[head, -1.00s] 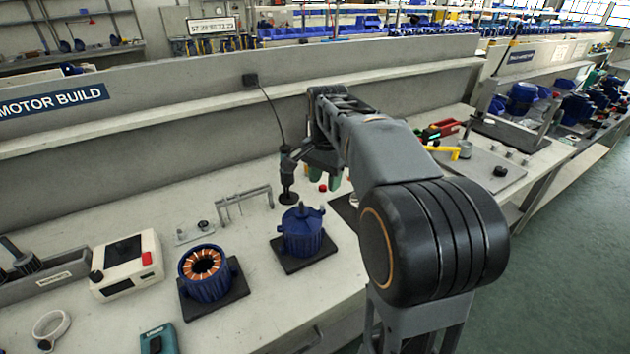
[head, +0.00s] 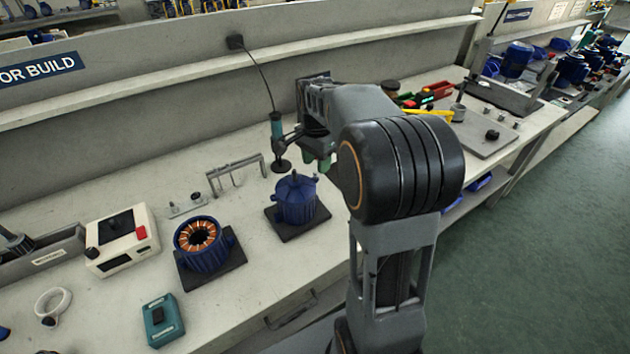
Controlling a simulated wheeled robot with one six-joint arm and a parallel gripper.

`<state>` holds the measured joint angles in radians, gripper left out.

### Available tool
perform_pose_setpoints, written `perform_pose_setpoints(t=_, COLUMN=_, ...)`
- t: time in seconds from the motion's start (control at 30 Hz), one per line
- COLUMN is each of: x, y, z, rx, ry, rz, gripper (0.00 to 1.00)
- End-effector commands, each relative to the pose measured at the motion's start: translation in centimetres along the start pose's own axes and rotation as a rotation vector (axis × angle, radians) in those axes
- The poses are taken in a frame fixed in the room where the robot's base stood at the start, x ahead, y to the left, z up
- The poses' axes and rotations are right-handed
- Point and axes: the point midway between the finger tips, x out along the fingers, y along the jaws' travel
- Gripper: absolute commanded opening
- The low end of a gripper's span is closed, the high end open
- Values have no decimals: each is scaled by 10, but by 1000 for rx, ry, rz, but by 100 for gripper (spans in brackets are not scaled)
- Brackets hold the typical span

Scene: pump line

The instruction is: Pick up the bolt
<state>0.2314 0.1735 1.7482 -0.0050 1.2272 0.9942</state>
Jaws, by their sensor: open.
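I cannot pick out the bolt in the head view; it is too small to tell or hidden behind my arm. My gripper (head: 324,163) shows only partly under the arm's far end, as green fingertips that are apart. It hangs over the bench, right of the hanging screwdriver and behind the closed blue motor housing (head: 296,200). I see nothing held in it. The bench surface just right of it is hidden by my arm.
A hanging screwdriver (head: 277,135) is close left of my gripper. A wound stator (head: 201,246), a grey rack (head: 236,172), a white tester (head: 122,240) and a teal box (head: 162,320) stand left. A plate with pegs (head: 485,138) lies right.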

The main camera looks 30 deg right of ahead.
Motion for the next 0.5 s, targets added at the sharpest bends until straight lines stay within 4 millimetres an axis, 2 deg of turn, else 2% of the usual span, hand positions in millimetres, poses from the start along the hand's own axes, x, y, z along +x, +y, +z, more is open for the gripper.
perform_pose_setpoints(t=0.1, x=18, y=0, z=2, rx=0, ry=-2, rz=3, gripper=43)
perform_pose_setpoints(t=0.2, x=27, y=0, z=2, rx=0, ry=-1, rz=1, gripper=43)
perform_pose_setpoints(t=0.5, x=33, y=0, z=2, rx=-1, ry=0, rz=0, gripper=43)
